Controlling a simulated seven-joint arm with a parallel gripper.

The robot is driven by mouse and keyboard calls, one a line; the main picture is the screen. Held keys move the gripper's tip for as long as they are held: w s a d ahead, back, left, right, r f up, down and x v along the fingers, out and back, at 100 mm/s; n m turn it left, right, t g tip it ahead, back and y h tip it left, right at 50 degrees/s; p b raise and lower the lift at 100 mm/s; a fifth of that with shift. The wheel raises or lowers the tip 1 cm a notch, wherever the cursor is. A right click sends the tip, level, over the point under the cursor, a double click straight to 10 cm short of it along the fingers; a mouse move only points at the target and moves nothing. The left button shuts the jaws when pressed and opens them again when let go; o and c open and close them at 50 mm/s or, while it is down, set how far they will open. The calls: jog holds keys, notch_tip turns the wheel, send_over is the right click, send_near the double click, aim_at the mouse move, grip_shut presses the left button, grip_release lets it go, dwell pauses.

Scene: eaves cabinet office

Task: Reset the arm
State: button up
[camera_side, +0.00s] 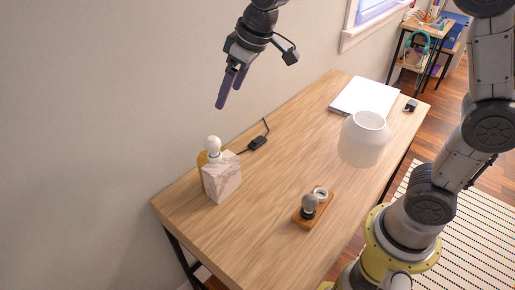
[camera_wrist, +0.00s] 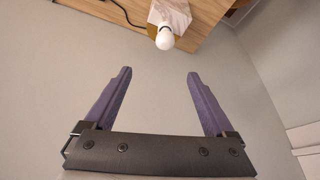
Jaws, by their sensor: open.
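My gripper (camera_side: 230,88) hangs in the air near the wall, above the far-left part of the desk, with its purple fingers pointing down. It is higher than the marble lamp base and apart from it. In the wrist view my gripper (camera_wrist: 158,88) shows its two fingers spread wide, with nothing between them. The marble block lamp base (camera_side: 222,178) stands on the desk with a white bulb (camera_side: 214,146) on it. The bulb also shows in the wrist view (camera_wrist: 165,40), beyond the fingertips.
The wooden desk (camera_side: 250,245) also holds a wooden tray (camera_side: 301,222) with a grey bulb (camera_side: 310,203), a white lampshade (camera_side: 362,142), white paper (camera_side: 365,97), a small dark object (camera_side: 411,105) and a corded switch (camera_side: 257,143). The wall (camera_side: 100,100) is close to my gripper.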

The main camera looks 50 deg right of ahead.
jog(key=s+d+r+m+t, duration=0.1)
jog(key=s+d+r, duration=0.2)
jog(key=s, duration=0.4)
jog(key=s+d+r+m+t, duration=0.1)
jog(key=s+d+r, duration=0.25)
jog(key=s, duration=0.35)
jog(key=s+d+f, duration=0.1)
jog(key=s+f, duration=0.3)
jog(key=s, duration=0.2)
jog(key=s+f+m+h, duration=0.1)
jog(key=s+f, duration=0.3)
jog(key=s, duration=0.3)
jog(key=shift+d+m+g, duration=0.3)
jog(key=shift+d+g, duration=0.05)
jog(key=shift+g, duration=0.05)
